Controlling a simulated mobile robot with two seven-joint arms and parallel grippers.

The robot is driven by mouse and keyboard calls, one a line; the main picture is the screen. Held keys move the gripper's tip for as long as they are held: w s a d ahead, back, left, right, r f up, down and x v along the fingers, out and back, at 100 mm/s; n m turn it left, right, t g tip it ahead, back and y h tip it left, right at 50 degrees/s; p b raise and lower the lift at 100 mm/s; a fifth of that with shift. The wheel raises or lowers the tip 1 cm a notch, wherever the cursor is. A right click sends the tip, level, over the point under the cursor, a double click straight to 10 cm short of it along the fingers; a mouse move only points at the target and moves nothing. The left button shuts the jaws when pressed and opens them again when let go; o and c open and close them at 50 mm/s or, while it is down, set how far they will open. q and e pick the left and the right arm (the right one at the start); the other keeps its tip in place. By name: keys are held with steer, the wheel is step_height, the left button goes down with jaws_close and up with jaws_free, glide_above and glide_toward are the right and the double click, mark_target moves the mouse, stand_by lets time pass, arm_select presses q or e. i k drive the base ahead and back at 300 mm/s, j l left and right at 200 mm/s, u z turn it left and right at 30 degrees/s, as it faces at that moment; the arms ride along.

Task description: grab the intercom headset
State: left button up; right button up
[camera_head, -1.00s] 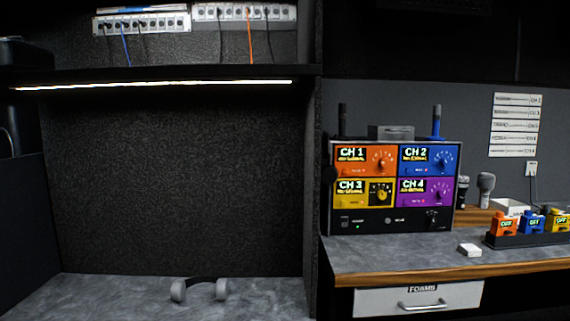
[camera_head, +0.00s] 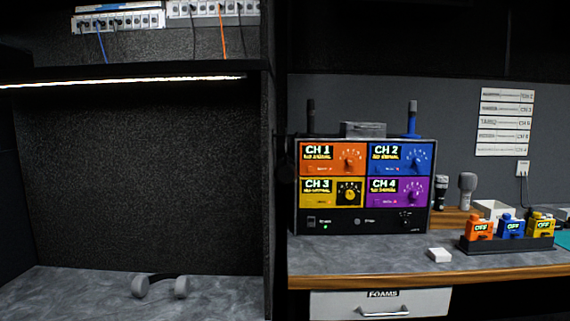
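The intercom headset (camera_head: 160,285) lies on the grey marbled surface (camera_head: 80,298) of the left alcove, near the bottom of the head view. It has a dark headband and two light grey ear cups, one at each side. Nothing touches it apart from the surface. Neither of my grippers shows in the head view.
A dark partition (camera_head: 272,200) stands right of the alcove. Beyond it, a four-channel unit (camera_head: 362,187), a white block (camera_head: 439,255) and a dark rack of coloured packs (camera_head: 508,243) stand on a counter (camera_head: 345,258). A drawer (camera_head: 380,303) is below. A lit shelf (camera_head: 120,80) overhangs the alcove.

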mark_target(286, 172)
steer(key=i+l+u, duration=0.1)
steer(key=l, duration=0.25)
steer(key=i+l, duration=0.25)
steer(key=i+l+u, duration=0.15)
steer(key=l, duration=0.3)
steer(key=i+l+u, duration=0.1)
steer(key=l, duration=0.25)
steer(key=i+l+u, duration=0.1)
steer(key=l, duration=0.25)
steer(key=i, duration=0.05)
